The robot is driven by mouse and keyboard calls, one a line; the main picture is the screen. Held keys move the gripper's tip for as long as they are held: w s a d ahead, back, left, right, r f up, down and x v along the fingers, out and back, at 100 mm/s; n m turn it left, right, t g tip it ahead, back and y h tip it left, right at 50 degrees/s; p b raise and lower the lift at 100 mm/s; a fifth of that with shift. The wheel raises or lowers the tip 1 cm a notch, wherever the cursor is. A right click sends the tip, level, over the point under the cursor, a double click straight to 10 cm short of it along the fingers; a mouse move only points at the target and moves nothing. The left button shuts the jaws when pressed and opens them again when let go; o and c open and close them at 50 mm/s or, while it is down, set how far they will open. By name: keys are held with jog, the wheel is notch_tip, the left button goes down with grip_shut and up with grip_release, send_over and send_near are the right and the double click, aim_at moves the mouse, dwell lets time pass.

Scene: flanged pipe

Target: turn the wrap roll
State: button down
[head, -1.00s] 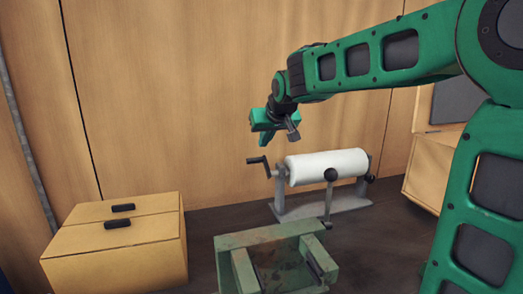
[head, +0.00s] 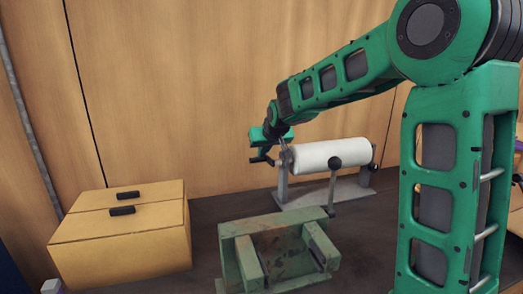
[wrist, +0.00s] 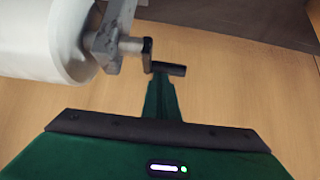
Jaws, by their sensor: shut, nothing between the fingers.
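The white wrap roll (head: 320,154) lies level on a grey metal stand (head: 340,192). Its crank handle (head: 262,160) sticks out at the roll's left end. In the wrist view the roll (wrist: 42,40) fills the upper left, and the dark crank grip (wrist: 168,68) shows right of its bracket. My gripper (head: 262,151) is shut and empty, beside the crank at the left end of the roll. In the wrist view its green fingers (wrist: 162,80) reach up to the crank grip; I cannot tell whether they touch it.
A black-knobbed lever (head: 334,163) stands in front of the roll. A worn green fixture (head: 240,231) sits on the dark bench nearer me. A yellow box with dark handles (head: 120,240) is at left. A wooden wall (head: 180,90) rises close behind.

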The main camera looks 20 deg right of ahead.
jog(key=shift+w+f+g, duration=0.2)
jog(key=shift+g, duration=0.3)
dwell(0.8)
